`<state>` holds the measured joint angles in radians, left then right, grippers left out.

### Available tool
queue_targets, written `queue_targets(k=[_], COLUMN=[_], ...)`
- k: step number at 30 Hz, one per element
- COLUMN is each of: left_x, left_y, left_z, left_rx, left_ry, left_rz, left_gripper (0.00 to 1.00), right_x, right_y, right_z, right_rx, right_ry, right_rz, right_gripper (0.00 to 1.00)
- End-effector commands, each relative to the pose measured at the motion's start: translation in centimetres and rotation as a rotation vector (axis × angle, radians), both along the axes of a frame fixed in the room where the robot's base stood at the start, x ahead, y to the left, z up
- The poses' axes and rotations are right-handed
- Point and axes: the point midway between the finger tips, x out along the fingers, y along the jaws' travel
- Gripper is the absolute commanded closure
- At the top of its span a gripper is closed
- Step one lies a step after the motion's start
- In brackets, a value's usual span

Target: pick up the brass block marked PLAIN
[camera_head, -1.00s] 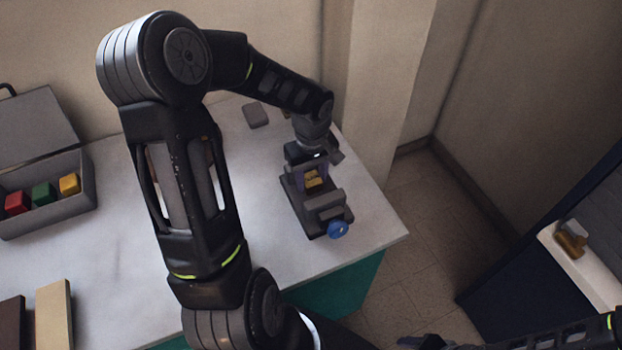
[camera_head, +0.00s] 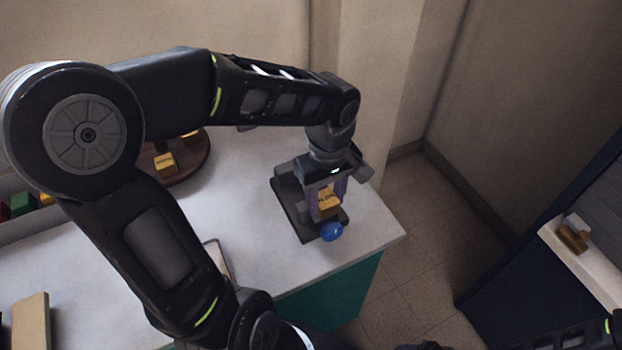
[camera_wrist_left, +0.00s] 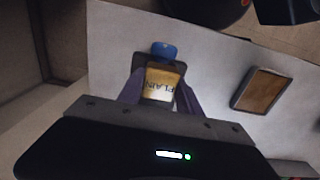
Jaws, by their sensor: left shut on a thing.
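My left gripper (camera_head: 328,199) is shut on a brass block (camera_head: 327,204), with its purple-grey fingers on either side of it. In the left wrist view, the block (camera_wrist_left: 162,84) lies between the fingers and its face reads PLAIN, upside down. The block appears just above a dark vise (camera_head: 290,207) with a blue knob (camera_head: 331,232), near the right corner of the white table. The block and gripper hide part of the vise, and I cannot tell how large the gap below is. My right arm shows at the lower right; its gripper is barely visible at the bottom edge.
Another brass block (camera_head: 165,163) sits on a round brown board (camera_head: 190,170) behind my left arm. A framed brown panel (camera_wrist_left: 262,92) lies on the table (camera_head: 250,185). At right, a brass piece (camera_head: 573,238) sits on a pale ledge (camera_head: 595,270).

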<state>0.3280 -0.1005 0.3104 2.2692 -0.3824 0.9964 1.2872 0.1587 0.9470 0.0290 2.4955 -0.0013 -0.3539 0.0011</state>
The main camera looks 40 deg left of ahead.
Motion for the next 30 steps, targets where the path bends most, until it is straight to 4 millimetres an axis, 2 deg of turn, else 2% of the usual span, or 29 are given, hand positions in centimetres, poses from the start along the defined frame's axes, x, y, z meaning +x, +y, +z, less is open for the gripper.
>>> queue_targets(k=[1, 6, 12, 18, 30], left_x=[-0.6, -2.2, -3.5, -4.1, -4.1], left_y=[-1.2, -4.5, -6.9, -7.9, -8.0], left_z=[-0.2, -0.1, 0.0, 0.1, 0.1], left_rx=[0.003, 0.002, 0.001, 0.001, 0.0], left_ry=[-0.006, -0.005, -0.003, -0.003, -0.002], left_rz=[-0.006, -0.004, -0.002, 0.0, 0.001], left_gripper=[1.0, 1.0, 1.0, 1.0, 1.0], right_x=[0.0, 0.1, 0.1, 0.1, 0.1], right_y=[0.0, 0.0, 0.0, 0.0, 0.0], right_z=[-0.7, -1.5, -2.0, -2.1, -2.1], right_rx=[0.001, 0.0, 0.0, 0.0, 0.0], right_ry=[-0.001, -0.001, -0.002, -0.002, -0.002], right_rz=[0.0, 0.0, -0.001, -0.001, -0.001], right_gripper=[0.35, 0.35, 0.35, 0.35, 0.35])
